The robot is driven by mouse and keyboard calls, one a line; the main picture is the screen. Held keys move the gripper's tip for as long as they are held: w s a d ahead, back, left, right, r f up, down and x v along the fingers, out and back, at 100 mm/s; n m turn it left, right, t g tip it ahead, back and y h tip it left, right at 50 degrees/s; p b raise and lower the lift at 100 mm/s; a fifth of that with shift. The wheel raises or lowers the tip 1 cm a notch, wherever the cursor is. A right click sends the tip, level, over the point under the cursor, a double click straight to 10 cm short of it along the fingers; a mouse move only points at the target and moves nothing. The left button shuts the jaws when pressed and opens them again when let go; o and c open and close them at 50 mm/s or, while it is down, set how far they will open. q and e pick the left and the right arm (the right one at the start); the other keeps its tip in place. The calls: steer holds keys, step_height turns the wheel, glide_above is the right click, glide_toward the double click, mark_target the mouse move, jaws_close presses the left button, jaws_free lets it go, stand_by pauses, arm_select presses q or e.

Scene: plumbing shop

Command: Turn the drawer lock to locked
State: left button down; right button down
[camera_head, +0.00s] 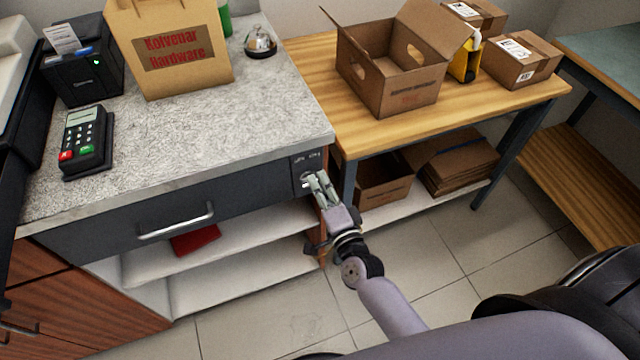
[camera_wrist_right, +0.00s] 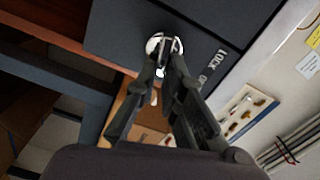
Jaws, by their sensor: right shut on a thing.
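The dark drawer (camera_head: 130,226) under the counter is closed, with a metal bar handle (camera_head: 177,222) on its front. The drawer lock (camera_wrist_right: 158,44) is a round silver piece near the drawer's right end, beside printed lettering that includes "LOCK" in the right wrist view. My right gripper (camera_head: 311,180) is at the lock in the head view. In the right wrist view the right gripper's fingertips (camera_wrist_right: 168,52) are shut on the lock's turning piece and cover part of it. The lock's exact turn angle is hard to tell. My left gripper is not in view.
A card terminal (camera_head: 87,142), a paper bag (camera_head: 170,50) and a service bell (camera_head: 260,42) stand on the counter (camera_head: 240,120). An open cardboard box (camera_head: 395,95) is on the wooden table to the right. Open floor (camera_head: 420,225) lies below my right arm.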

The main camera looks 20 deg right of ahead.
steer(key=shift+f+m, duration=0.15)
steer(key=shift+m, duration=0.65)
steer(key=c, duration=1.7)
jaws_free()
steer(key=s, duration=1.2)
steer(key=shift+d, duration=0.25)
steer(key=shift+f, duration=0.1)
